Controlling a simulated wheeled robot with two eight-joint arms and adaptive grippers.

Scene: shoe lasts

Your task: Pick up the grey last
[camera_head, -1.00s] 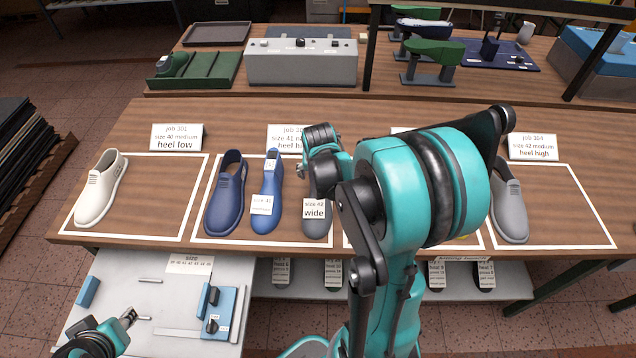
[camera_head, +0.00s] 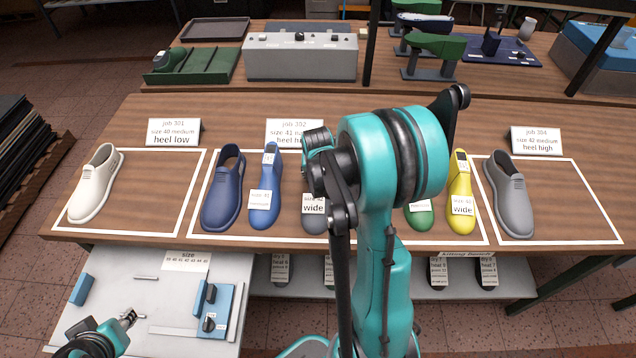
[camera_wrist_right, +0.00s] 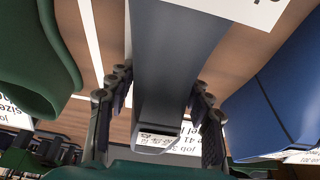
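The grey last (camera_head: 314,223) stands in the job 302 area, to the right of a blue last, with a white "wide" label on its front. My right arm hides its upper part in the head view. In the right wrist view the grey last (camera_wrist_right: 172,60) runs between the fingers of my right gripper (camera_wrist_right: 160,98). The fingers are spread on either side of it; firm contact is not clear. My left gripper (camera_head: 130,318) is low at the left, over the white bench, too small to read.
The blue last (camera_head: 265,190) is close on one side of the grey last. A green last (camera_head: 420,217) and a yellow last (camera_head: 460,190) stand to the right. Blue (camera_head: 223,190), white (camera_head: 95,185) and grey (camera_head: 512,200) shoes share the table. Job cards stand behind.

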